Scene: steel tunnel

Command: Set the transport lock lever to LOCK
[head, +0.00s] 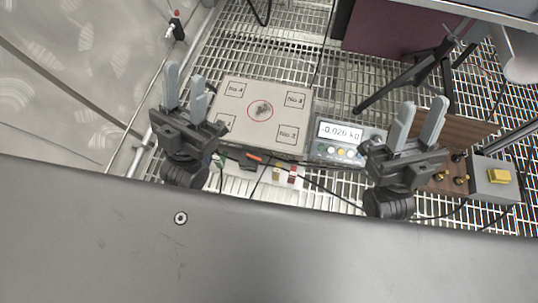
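A balance with a beige square pan (233,97) stands on the grating, its pan marked with numbered corner boxes and a red circle. A small orange-red lever (254,157) shows at the pan's front edge; it looks like the transport lock lever, but its labels are too small to read, so I cannot tell its setting. My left gripper (186,86) is open and empty at the pan's left, apart from the lever. My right gripper (422,108) is open and empty, right of the display unit (340,136), which reads about -0.026 kg.
Small yellow (277,172) and red (292,173) pieces sit on a pale strip in front of the pan. A grey box with a yellow button (499,176) and a wooden block with brass knobs (442,177) stand at right. Black cables cross the grating. A red-tipped fitting (177,24) is upper left.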

